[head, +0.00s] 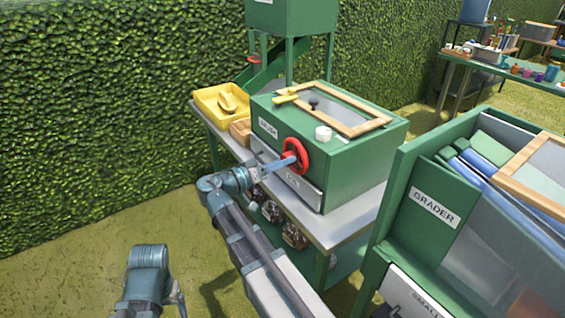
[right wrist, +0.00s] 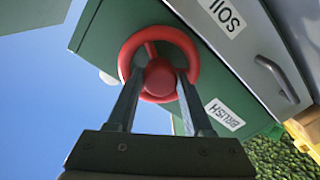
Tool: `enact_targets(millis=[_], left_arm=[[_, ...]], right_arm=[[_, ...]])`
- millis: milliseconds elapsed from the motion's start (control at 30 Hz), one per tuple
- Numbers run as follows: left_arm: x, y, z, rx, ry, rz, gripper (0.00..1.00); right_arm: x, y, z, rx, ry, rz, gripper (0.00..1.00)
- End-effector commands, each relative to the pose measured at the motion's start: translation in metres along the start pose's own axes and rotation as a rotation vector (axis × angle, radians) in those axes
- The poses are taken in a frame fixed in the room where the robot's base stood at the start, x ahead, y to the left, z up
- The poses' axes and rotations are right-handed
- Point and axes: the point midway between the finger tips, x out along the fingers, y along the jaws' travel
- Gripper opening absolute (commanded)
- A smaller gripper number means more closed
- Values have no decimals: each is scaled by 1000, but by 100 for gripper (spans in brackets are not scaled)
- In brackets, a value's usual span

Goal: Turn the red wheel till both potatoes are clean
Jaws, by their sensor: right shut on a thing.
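The red wheel (head: 294,156) is on the front of a green box labelled BRUSH (head: 350,165). My right gripper (head: 284,163) reaches it from the front left. In the right wrist view the red wheel (right wrist: 160,50) fills the space ahead, with the two fingers (right wrist: 157,100) on either side of its round hub, shut on it. No potato shows in either view; the inside of the box cannot be made out through the wood-framed lid (head: 345,108). Part of my left arm shows at the lower left of the head view, but its gripper cannot be seen.
A drawer labelled SOIL (head: 308,188) sits below the wheel. A yellow tray (head: 207,107) with a scoop stands at the left end of the metal table (head: 338,232). A green grader (head: 400,225) stands close on the right. A hedge (head: 110,90) runs behind; grass lies open at left.

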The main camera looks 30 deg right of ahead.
Motion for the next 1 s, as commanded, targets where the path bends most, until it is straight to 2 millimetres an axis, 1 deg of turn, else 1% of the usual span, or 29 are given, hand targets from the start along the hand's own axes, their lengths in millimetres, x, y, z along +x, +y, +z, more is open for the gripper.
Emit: enact_targets(millis=[33, 333, 367, 500, 533, 833, 933, 1000], left_arm=[[0, 0, 0, 0, 0, 0, 81], [0, 0, 0, 0, 0, 0, 81], [0, 0, 0, 0, 0, 0, 81], [0, 0, 0, 0, 0, 0, 81], [0, 0, 0, 0, 0, 0, 81], [0, 0, 0, 0, 0, 0, 81], [0, 0, 0, 0, 0, 0, 81], [0, 0, 0, 0, 0, 0, 81]], right_arm=[[-1, 0, 3, 3, -7, -3, 0], [-1, 0, 3, 2, -7, -3, 0], [-1, 0, 3, 2, -7, -3, 53], [-1, 0, 2, 2, -5, -2, 78], [0, 0, 2, 1, -5, -2, 81], [-2, 0, 1, 1, -2, -1, 81], [-10, 0, 0, 1, -1, -2, 81], [-21, -1, 0, 1, 0, -4, 81]])
